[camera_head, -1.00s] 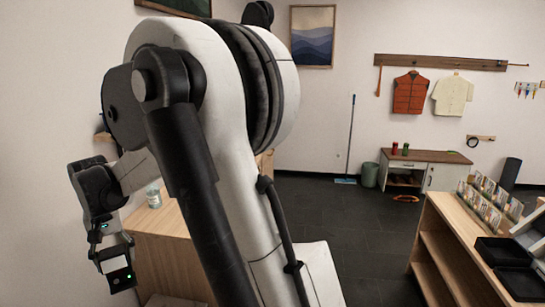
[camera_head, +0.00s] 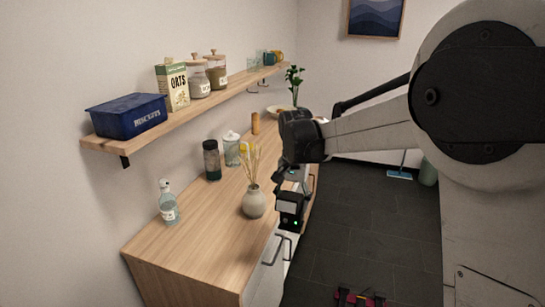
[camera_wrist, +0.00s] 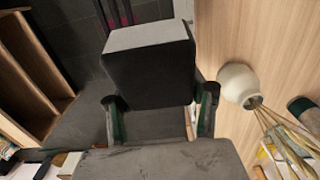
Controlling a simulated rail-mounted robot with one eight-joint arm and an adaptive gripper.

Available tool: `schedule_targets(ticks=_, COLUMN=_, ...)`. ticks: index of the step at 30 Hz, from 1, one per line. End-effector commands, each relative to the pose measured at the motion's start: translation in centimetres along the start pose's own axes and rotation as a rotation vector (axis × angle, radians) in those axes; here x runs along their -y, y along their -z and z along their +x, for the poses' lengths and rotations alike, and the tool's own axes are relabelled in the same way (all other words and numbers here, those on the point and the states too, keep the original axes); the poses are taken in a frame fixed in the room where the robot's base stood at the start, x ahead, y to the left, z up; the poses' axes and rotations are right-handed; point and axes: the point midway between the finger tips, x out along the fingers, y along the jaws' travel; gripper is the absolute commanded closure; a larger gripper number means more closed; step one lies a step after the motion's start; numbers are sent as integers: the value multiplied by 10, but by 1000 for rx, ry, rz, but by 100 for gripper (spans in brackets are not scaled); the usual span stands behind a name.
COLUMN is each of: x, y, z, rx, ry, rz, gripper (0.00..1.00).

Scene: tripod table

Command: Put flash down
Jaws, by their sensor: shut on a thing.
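The flash is a black block with a pale grey face, held in my gripper. In the wrist view the flash (camera_wrist: 150,68) sits between the two fingers. My gripper (camera_head: 291,191) is shut on it; its fingers (camera_wrist: 160,110) also show in the wrist view. Dark floor shows around the flash there, with the wooden counter (camera_wrist: 285,40) to its right.
On the counter (camera_head: 185,256) stand a vase with sticks (camera_head: 254,202), a clear bottle (camera_head: 168,207), a dark jar (camera_head: 212,162) and a glass jar (camera_head: 231,151). The shelf (camera_head: 110,146) above holds a blue box (camera_head: 127,117) and jars. The counter's front middle is bare.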

Motion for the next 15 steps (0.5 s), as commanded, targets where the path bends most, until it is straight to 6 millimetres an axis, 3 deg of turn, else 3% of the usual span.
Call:
schedule_targets(ticks=1, x=30, y=-13, z=-4, rx=0, ry=0, rz=-14, gripper=88)
schedule_targets(ticks=3, x=65, y=-30, z=-5, rx=0, ry=0, rz=-15, gripper=88)
schedule_targets(ticks=9, x=158, y=-89, z=-10, rx=0, ry=0, rz=-21, gripper=88)
schedule_targets(ticks=15, x=222, y=-145, z=-12, rx=0, ry=0, rz=-23, gripper=88)
